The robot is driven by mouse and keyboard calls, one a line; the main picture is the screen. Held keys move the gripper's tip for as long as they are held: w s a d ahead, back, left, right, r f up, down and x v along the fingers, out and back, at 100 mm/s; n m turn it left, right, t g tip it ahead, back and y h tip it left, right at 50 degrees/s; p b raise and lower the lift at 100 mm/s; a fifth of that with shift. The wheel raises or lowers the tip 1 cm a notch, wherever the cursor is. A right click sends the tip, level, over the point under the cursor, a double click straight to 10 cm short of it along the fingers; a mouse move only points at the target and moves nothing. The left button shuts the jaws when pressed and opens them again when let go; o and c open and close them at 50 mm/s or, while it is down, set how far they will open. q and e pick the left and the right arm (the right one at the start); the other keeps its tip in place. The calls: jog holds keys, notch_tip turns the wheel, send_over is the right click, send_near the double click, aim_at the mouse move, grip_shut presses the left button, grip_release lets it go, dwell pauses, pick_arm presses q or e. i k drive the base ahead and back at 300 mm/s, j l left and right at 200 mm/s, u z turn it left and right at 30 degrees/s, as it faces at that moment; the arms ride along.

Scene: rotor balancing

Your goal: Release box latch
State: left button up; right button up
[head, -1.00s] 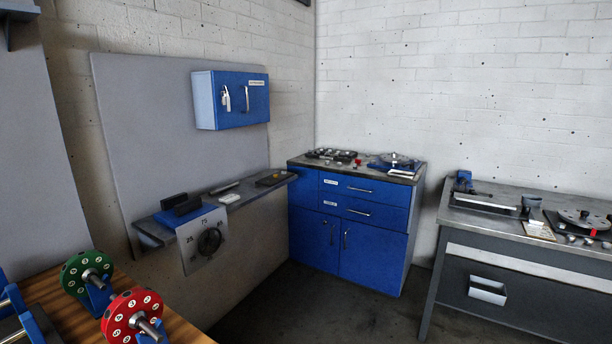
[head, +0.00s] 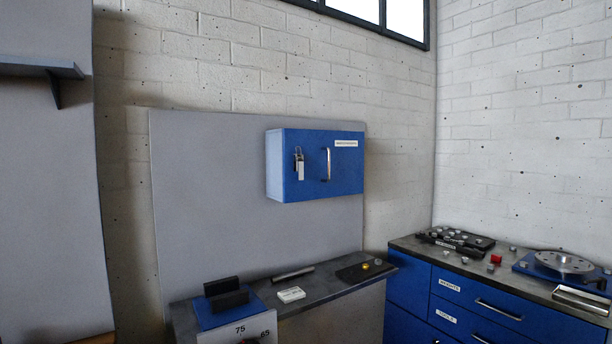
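A blue box (head: 315,180) hangs on the grey wall panel near the middle of the head view, with its door shut. A silver latch (head: 299,164) sits on the left part of its front. An upright bar handle (head: 328,164) is just to the right of the latch. A white label (head: 346,143) is at the top right of the front; its text is too small to read. Neither of my grippers shows in the head view.
Below the box, a dark shelf (head: 325,289) carries a blue block with black pieces (head: 227,300), a white block (head: 291,294) and a black tray (head: 365,270). A blue drawer cabinet (head: 470,300) with tools on top stands to the right. The space before the box looks clear.

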aim_at(300, 163)
jog(key=i+l+u, duration=0.1)
jog(key=i+l, duration=0.15)
jog(key=i+l+u, duration=0.25)
jog(key=i+l, duration=0.15)
jog(key=l, duration=0.25)
jog(key=i+l+u, duration=0.25)
jog(key=l, duration=0.4)
jog(key=i+l+u, duration=0.15)
jog(key=l, duration=0.25)
jog(key=i+l+u, duration=0.1)
jog(key=i+l, duration=0.15)
jog(key=i+l+u, duration=0.15)
jog(key=l, duration=0.35)
